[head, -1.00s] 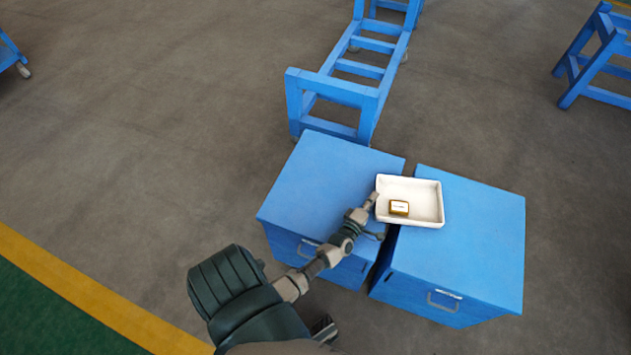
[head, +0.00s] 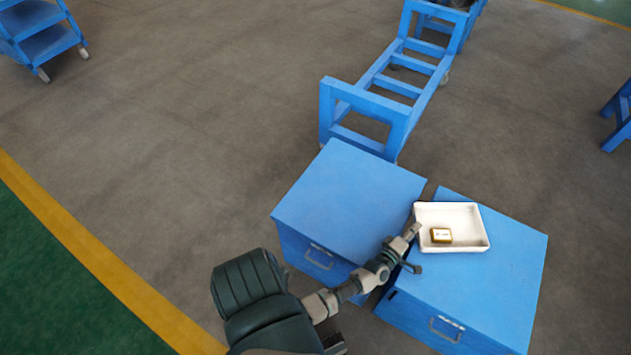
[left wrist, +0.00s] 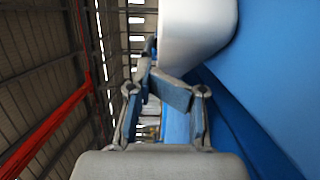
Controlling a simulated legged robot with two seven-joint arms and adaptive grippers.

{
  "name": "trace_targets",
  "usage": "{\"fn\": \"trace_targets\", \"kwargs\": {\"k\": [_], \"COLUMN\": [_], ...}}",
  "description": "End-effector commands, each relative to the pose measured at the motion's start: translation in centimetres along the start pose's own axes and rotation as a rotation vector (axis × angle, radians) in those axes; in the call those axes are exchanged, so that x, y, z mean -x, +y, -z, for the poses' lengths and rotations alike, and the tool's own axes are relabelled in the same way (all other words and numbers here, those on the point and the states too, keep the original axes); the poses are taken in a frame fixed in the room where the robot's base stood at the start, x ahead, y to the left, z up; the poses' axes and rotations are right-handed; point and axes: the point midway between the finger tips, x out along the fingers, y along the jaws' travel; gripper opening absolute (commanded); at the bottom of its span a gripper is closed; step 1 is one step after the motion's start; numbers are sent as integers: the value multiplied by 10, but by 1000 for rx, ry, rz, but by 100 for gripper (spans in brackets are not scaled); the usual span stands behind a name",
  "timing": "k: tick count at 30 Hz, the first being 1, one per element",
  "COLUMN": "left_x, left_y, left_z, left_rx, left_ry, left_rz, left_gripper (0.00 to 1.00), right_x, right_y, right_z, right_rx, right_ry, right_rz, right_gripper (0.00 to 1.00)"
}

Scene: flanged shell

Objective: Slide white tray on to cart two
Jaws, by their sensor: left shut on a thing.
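The white tray (head: 467,213) is a shallow rectangular dish with a small gold-edged box (head: 441,235) in it. It lies mostly on the top of the right blue cart (head: 505,290), with its left edge over the gap beside the left blue cart (head: 350,190). My left gripper (head: 414,231) is shut on the tray's left side, low near the cart tops. In the left wrist view the tray's pale wall (left wrist: 195,30) shows just above the closed fingers (left wrist: 163,85), which partly hide their contact. My right gripper is not in view.
A long blue frame trolley (head: 400,90) stands right behind the left cart. A blue shelf cart (head: 45,35) is at the far left and part of a blue stand (head: 622,115) at the far right. The right cart's front and right top are bare.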

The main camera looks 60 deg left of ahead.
Motion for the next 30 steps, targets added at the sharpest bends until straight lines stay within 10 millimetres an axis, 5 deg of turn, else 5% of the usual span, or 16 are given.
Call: {"fn": "trace_targets", "kwargs": {"k": [7,30], "left_x": [-3,-2], "left_y": [-1,0], "left_z": [-13,-11], "left_rx": [8,5], "left_ry": [-2,-1], "left_rz": [1,-1], "left_gripper": [0,0], "right_x": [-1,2], "right_y": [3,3], "right_z": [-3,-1], "right_rx": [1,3], "right_ry": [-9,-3], "right_rz": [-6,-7], "right_gripper": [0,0]}}
